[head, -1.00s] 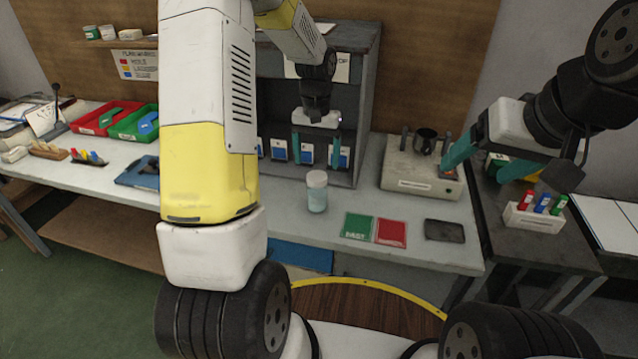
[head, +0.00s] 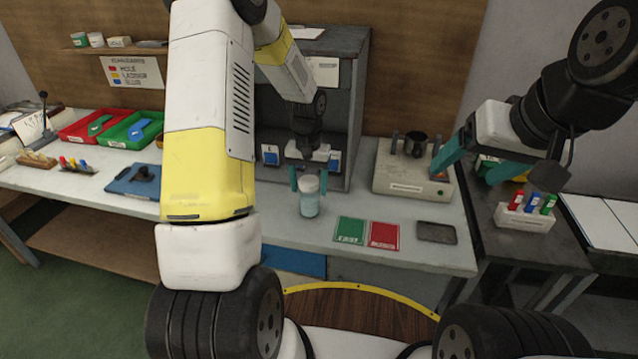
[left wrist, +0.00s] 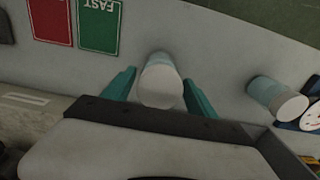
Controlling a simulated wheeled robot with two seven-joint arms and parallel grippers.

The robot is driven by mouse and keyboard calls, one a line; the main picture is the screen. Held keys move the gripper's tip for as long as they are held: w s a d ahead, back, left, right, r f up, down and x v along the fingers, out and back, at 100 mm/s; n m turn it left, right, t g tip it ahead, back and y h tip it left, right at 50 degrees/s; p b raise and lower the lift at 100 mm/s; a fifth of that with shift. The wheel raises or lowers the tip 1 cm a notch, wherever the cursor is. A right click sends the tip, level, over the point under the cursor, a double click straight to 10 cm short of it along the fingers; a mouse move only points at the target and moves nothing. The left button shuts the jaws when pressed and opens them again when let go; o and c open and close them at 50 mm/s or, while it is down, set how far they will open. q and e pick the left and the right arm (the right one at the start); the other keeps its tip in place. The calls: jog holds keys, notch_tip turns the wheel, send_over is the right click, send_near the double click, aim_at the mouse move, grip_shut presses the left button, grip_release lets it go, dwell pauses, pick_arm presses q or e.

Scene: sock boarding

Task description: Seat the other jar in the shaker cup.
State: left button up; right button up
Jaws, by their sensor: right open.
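A clear jar with a pale lid and light blue contents (head: 309,203) stands upright on the bench. My left gripper (head: 309,182) is open, with its teal fingers around the jar's upper part. In the left wrist view the jar (left wrist: 161,78) sits between the fingers (left wrist: 160,80), with a small gap on each side. A second similar jar (left wrist: 272,95) stands to its right there; in the head view my left arm hides it. The dark shaker cup (head: 415,144) is on the pale shaker machine (head: 400,178). My right gripper (head: 464,172) is open beside the machine's right end.
Green (head: 350,230) and red (head: 384,235) cards and a dark pad (head: 437,232) lie right of the jar. A rack of coloured tubes (head: 525,215) stands on the dark side table. A grey cabinet (head: 350,110) rises behind. Red (head: 75,138) and green trays (head: 118,140) are far left.

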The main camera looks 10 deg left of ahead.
pick_arm(q)
grip_shut()
jog(key=shift+r, duration=0.1)
